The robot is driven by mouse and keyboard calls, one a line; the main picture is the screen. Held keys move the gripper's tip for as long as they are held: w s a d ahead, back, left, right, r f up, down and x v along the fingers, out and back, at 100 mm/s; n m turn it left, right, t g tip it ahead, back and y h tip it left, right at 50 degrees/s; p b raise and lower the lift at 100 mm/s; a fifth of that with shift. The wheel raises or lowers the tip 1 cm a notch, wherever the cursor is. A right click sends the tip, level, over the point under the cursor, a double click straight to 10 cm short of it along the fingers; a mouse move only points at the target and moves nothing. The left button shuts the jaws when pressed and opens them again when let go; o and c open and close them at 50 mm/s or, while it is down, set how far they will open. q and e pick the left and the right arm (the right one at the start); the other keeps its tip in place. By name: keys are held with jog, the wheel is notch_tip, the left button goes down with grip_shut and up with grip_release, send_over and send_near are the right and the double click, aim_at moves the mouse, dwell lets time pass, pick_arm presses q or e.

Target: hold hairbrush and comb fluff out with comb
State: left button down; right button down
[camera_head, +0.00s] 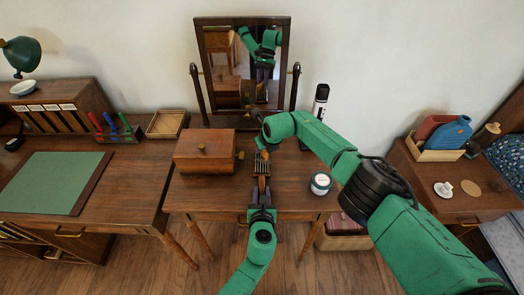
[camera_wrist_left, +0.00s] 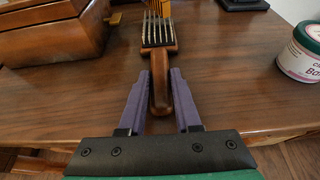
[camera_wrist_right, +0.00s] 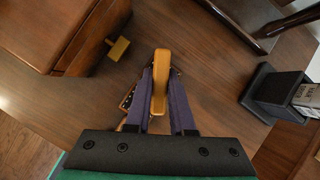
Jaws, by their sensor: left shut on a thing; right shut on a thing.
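The hairbrush (camera_wrist_left: 162,92) has a brown wooden handle and pale bristles in a dark pad, facing up in the left wrist view. My left gripper (camera_wrist_left: 161,76) is shut on its handle, above the table's front part. The yellow-brown comb (camera_wrist_right: 160,85) is in my right gripper (camera_wrist_right: 160,70), which is shut on it. In the head view the comb (camera_head: 263,155) is just beyond the hairbrush (camera_head: 262,183), close to its bristle end. I cannot tell whether the comb touches the bristles. No fluff can be made out clearly.
A wooden box (camera_head: 204,158) with a knob stands left of the grippers, close by. A tilting mirror (camera_head: 243,65) stands at the back of the table (camera_head: 222,200).

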aim_at(266, 158)
jog(key=shift+d+f, duration=0.1)
jog(key=shift+d, duration=0.8)
jog(key=shift+s+f, duration=0.15)
jog(key=shift+s, duration=1.85)
notch_tip(266, 158, up, 7)
jog(key=d+r, duration=0.3)
jog(key=d, duration=0.6)
